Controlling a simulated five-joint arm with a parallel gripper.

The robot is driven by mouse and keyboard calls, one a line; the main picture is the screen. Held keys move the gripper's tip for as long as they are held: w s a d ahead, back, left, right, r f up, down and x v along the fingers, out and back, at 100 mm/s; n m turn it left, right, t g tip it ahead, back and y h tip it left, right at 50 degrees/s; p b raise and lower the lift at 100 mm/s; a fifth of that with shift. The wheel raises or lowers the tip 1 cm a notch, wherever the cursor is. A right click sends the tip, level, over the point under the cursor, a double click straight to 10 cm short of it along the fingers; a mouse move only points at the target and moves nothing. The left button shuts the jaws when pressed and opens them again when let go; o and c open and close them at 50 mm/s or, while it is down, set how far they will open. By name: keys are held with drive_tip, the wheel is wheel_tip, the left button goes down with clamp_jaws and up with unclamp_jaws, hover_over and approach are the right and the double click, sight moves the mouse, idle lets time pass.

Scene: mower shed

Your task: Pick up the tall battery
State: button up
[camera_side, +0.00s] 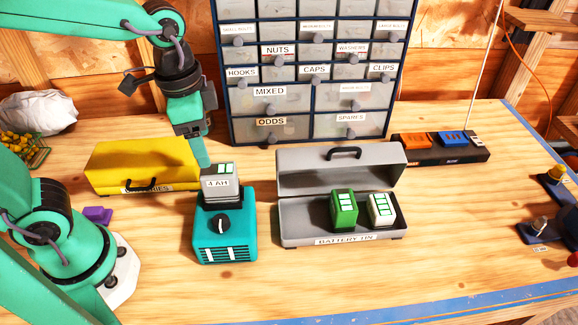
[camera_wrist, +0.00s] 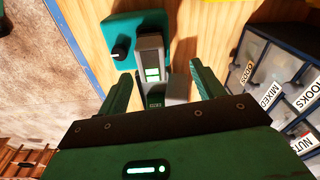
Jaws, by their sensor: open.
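A grey battery (camera_side: 220,187) labelled "4 AH", with a green marking on top, stands in the teal unit (camera_side: 226,240) with a black knob. It also shows in the wrist view (camera_wrist: 149,42), ahead of and between my finger lines. My gripper (camera_wrist: 162,84) is open and empty; in the side view (camera_side: 203,163) its fingertips are at the battery's upper back edge, and I cannot tell whether they touch it. A green battery (camera_side: 343,211) and a white battery (camera_side: 382,211) stand in the open grey box (camera_side: 298,223). Which battery counts as the tall one is not clear.
A yellow case (camera_side: 140,162) lies behind left, with a small purple block (camera_side: 97,215) before it. A drawer cabinet (camera_side: 315,75) stands close behind. A black strip with orange and blue blocks (camera_side: 440,148) is at the right back. The bench front is clear.

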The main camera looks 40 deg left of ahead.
sight(218, 169)
drive_tip(key=shift+w+d+f+m+g, duration=0.15)
drive_tip(key=shift+d+f+m+g, duration=0.2)
drive_tip(key=shift+d, duration=0.2)
drive_tip(key=shift+w+d+f+m+g, duration=0.15)
drive_tip(key=shift+d+f+m, duration=0.1)
drive_tip(key=shift+d+m, duration=0.25)
drive_tip(key=shift+f, duration=0.1)
drive_tip(key=shift+f, duration=1.25)
drive_tip(key=shift+f, duration=0.1)
drive_tip(key=shift+d+f, duration=0.1)
drive_tip(key=shift+f, duration=2.4)
drive_tip(key=c, duration=1.3)
drive_tip(key=shift+o, duration=0.2)
drive_tip(key=shift+r, duration=0.1)
